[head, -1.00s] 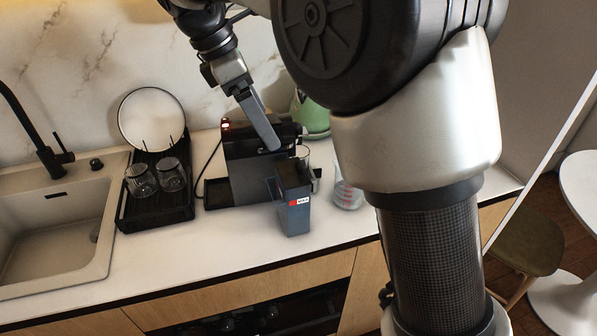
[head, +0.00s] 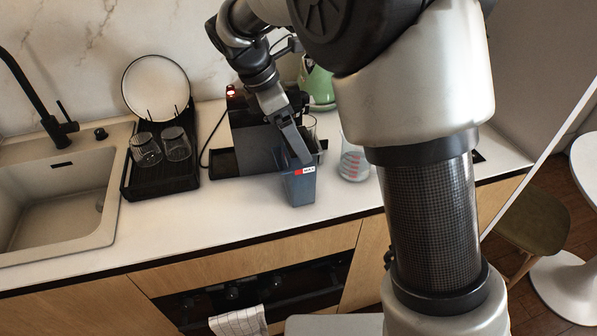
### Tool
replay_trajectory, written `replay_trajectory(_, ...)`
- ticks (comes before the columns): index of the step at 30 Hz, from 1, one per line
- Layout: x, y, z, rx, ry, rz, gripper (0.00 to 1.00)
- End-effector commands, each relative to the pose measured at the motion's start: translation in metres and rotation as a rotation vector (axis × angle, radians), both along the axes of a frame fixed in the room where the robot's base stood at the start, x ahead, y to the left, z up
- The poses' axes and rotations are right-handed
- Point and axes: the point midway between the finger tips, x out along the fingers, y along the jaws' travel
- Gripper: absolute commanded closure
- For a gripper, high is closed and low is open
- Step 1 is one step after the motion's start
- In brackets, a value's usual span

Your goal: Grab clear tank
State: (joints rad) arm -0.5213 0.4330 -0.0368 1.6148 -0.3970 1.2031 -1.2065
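The clear tank (head: 299,188) is a bluish, see-through box with a red and white label near its top. It is upright on the counter in front of the dark coffee machine (head: 252,140). My gripper (head: 298,155) reaches down from the upper left, its fingers overlapping the tank's top in the head view. The fingers hide part of the rim. I cannot tell whether they touch the tank or how far apart they are.
A beaker with red marks (head: 354,162) stands right of the tank. A green kettle (head: 318,84) is behind. A black rack (head: 160,178) with glasses and a plate (head: 155,87) stands left, beside the sink (head: 52,200). The counter front (head: 215,220) is clear.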

Motion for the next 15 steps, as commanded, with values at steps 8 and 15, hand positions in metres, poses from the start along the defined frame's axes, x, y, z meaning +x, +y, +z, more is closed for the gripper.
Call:
replay_trajectory(8,0.004,-0.010,-0.030,0.000,0.001,0.000,0.12)
replay_trajectory(15,0.004,-0.010,-0.030,0.000,0.000,0.000,0.16)
